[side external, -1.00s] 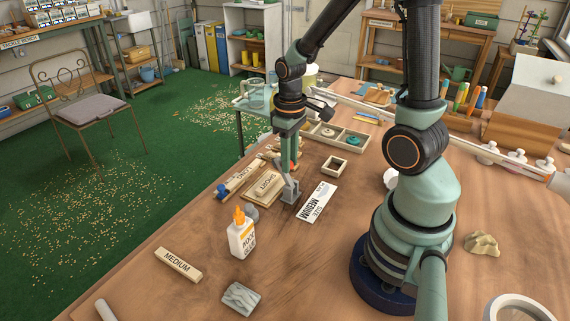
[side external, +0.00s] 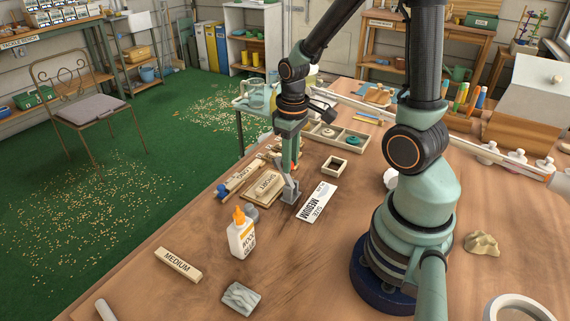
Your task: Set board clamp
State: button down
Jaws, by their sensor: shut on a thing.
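A small grey toggle clamp (side external: 289,194) stands on the wooden table, between a SHORT block and a white card printed SIZE MEDIUM (side external: 317,203). My gripper (side external: 290,165) points down directly above the clamp and is shut on the clamp's upper lever part. The fingers hide much of the lever, so its exact angle is hard to tell. The SHORT block (side external: 264,187) lies just left of the clamp, and a LONG block (side external: 238,178) lies beyond it. A MEDIUM block (side external: 178,264) lies apart near the table's front left edge.
A white glue bottle with an orange cap (side external: 241,238) stands in front of the clamp. A grey stone-like block (side external: 241,297) lies nearer the front. A small open wooden box (side external: 334,166) and a divided tray (side external: 352,151) lie behind. The table (side external: 320,265) is bare front centre.

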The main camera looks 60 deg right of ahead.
jog(key=shift+s+t+h, duration=0.3)
jog(key=shift+s+t, duration=0.4)
jog(key=shift+t, duration=0.1)
jog(key=c, duration=0.7)
grip_release()
jog(key=r, duration=0.4)
jog(key=s+r, duration=0.1)
jog(key=r, duration=0.3)
jog(key=s+r, duration=0.1)
jog(key=r, duration=0.2)
jog(key=shift+s+a+r, duration=0.1)
jog(key=shift+a+r, duration=0.25)
jog(key=shift+r, duration=0.05)
